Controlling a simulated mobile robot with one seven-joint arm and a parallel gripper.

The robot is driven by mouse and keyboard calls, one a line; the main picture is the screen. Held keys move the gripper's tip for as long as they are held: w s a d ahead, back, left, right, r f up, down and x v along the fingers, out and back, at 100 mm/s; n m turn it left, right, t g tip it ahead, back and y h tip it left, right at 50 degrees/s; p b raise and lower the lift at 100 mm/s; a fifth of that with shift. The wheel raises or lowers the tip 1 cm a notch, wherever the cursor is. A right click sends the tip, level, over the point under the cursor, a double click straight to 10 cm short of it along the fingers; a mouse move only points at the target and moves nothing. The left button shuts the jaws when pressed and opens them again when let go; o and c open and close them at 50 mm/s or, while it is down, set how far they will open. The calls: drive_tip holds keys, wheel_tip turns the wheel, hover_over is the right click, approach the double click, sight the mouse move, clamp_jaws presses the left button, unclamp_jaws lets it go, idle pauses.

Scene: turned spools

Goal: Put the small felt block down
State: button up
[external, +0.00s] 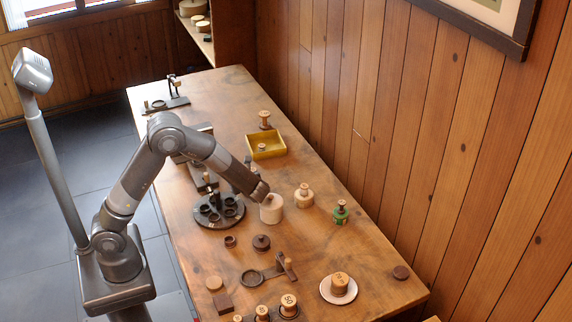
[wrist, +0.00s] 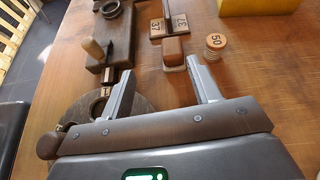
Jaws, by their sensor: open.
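My gripper (wrist: 160,68) is open, its two fingers spread apart with nothing clasped between them. In the wrist view a small block (wrist: 173,50) with a rounded reddish-brown top and a paler base stands upright on the table, just beyond the gap between the fingertips. It looks like the small felt block. It seems apart from both fingers, though the exact distance is hard to tell. In the external view my gripper (external: 259,190) is low over the table near a cream cylinder (external: 271,209); its fingertips are too small to make out, and the block is not clearly visible there.
A dark round holder (external: 219,212) with several cups lies left of the gripper. A yellow tray (external: 281,149) is farther back. Bare table lies right of the fingers.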

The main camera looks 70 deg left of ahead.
drive_tip(key=shift+w+a+f+m+y, duration=0.1)
drive_tip(key=shift+w+f+m+y, duration=0.2)
drive_tip(key=shift+w+f+m, duration=0.35)
drive_tip(key=shift+a+f, duration=0.15)
drive_tip(key=shift+a, duration=0.05)
drive_tip(key=x, duration=1)
drive_tip(key=shift+w+a, duration=0.25)
drive_tip(key=shift+w, duration=0.05)
drive_tip(key=shift+c, duration=0.3)
drive_tip(key=c, duration=1.1)
drive_tip(key=shift+o, duration=0.2)
